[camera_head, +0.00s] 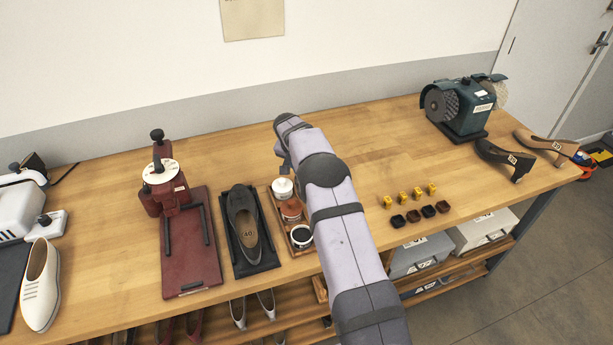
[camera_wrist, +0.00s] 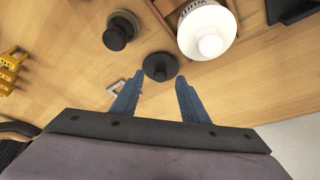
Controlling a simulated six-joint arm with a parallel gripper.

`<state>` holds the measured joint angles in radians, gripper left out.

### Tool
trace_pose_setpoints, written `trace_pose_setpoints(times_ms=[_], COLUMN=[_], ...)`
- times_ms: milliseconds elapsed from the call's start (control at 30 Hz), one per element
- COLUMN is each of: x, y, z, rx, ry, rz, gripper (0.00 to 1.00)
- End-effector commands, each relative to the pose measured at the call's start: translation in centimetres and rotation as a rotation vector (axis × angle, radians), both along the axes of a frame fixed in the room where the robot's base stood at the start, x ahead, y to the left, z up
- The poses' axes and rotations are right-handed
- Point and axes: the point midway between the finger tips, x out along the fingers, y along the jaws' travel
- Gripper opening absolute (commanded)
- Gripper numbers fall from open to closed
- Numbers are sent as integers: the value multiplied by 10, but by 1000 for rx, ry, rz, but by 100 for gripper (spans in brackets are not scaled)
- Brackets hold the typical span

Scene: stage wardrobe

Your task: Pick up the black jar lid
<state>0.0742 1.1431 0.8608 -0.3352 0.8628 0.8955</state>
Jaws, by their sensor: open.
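In the wrist view, a small black round lid (camera_wrist: 160,66) with a raised knob lies on the bare wood. My gripper (camera_wrist: 160,78) is open above it, with one blue finger to each side. The lid shows in the gap near the fingertips, and nothing is held. I cannot tell whether the fingers are level with it. In the head view, my arm blocks the lid and the gripper's fingers. An open jar with dark contents (camera_head: 301,237) sits in a wooden tray (camera_head: 284,222).
A dark, knobbed round piece (camera_wrist: 120,30) and a white-lidded jar (camera_wrist: 207,30) stand close by. The tray also holds a brown-filled jar (camera_head: 291,210). A shoe on a dark mat (camera_head: 243,230) is left of it; small yellow pieces (camera_head: 411,195) are right. The back-middle bench is clear.

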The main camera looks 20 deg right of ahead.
Motion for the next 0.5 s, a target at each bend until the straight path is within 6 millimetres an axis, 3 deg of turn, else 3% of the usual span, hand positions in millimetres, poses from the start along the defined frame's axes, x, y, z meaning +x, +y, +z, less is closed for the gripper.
trace_pose_setpoints(times_ms=[200,467,500], x=[4,4,4], y=[-4,-4,-4], z=[-13,-14,-14], rx=[0,0,0], ry=[0,-1,-1], rz=[0,0,0], gripper=[41,41,36])
